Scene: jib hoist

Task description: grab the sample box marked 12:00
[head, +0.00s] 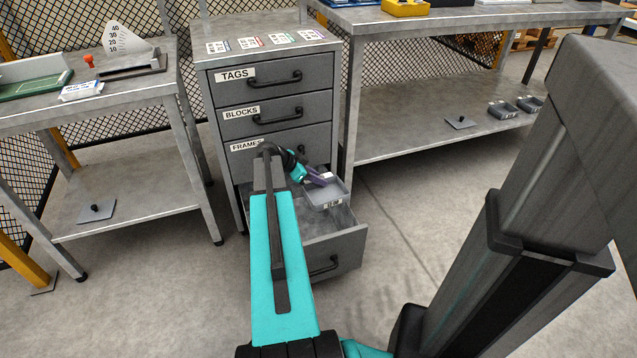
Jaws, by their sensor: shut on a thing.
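My gripper (319,179) is shut on a small grey sample box (326,201) at its rear left edge. The box is open-topped and looks roughly level, with a small pale label on its front. The label's writing is too small to read, so I cannot tell whether it says 12:00. The box shows over the pulled-out bottom drawer (337,246) of a grey cabinet (206,100). I cannot tell whether the box is clear of the drawer. My arm hides the left part of that drawer.
The TAGS (310,73), BLOCKS (315,105) and FRAMES (315,142) drawers are shut. Cards (250,43) lie on the cabinet. Two similar boxes (503,110) stand on the right bench's lower shelf (420,128). A left bench (130,88) stands close by. Floor right of the drawer is clear.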

